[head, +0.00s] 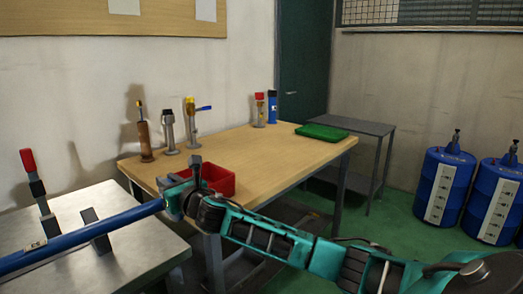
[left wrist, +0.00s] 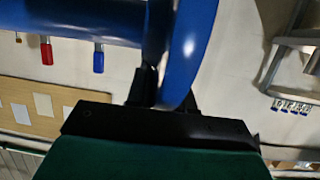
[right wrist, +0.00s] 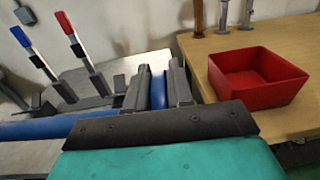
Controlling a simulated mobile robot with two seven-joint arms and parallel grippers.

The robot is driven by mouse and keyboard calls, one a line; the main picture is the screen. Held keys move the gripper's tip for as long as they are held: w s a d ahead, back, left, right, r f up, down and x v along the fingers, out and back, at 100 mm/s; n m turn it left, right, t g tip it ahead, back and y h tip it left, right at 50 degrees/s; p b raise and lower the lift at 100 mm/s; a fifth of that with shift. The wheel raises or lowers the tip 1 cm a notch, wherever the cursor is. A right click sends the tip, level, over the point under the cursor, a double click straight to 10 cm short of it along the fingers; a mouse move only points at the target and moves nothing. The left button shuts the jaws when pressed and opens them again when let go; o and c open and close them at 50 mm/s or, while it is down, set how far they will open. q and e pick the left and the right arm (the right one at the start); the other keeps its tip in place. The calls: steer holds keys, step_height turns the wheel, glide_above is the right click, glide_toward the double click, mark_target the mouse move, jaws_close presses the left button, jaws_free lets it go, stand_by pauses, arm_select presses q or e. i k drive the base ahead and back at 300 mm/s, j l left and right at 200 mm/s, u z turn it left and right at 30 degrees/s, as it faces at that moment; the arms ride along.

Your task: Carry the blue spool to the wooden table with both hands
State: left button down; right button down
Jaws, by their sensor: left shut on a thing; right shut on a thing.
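The blue spool (head: 95,235) is a long blue pipe that crosses the lower left of the head view, in front of the metal bench. My right gripper (head: 185,195) is shut on the flange at its right end; the right wrist view shows the blue flange (right wrist: 158,88) between the fingers. My left gripper (left wrist: 160,88) is shut on a blue flange (left wrist: 190,45) in the left wrist view and is out of the head view. The wooden table (head: 265,155) stands beyond and to the right of my right gripper. Whether the spool touches the bench is unclear.
A red bin (head: 215,180) sits on the table's near left part. Several fittings line its back edge, and a green tray (head: 320,132) is at the far right. The metal bench (head: 110,265) carries clamps, one red-handled (head: 33,175). The table's middle is clear.

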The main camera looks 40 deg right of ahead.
mark_target(252, 148)
steer(key=z, duration=2.45)
steer(key=i+z, duration=0.15)
steer(key=z, duration=0.25)
steer(key=i+j, duration=0.2)
steer(key=i, duration=0.25)
steer(key=i+j, duration=0.25)
steer(key=i, duration=0.2)
steer(key=i+j, duration=0.2)
steer(key=i, duration=0.25)
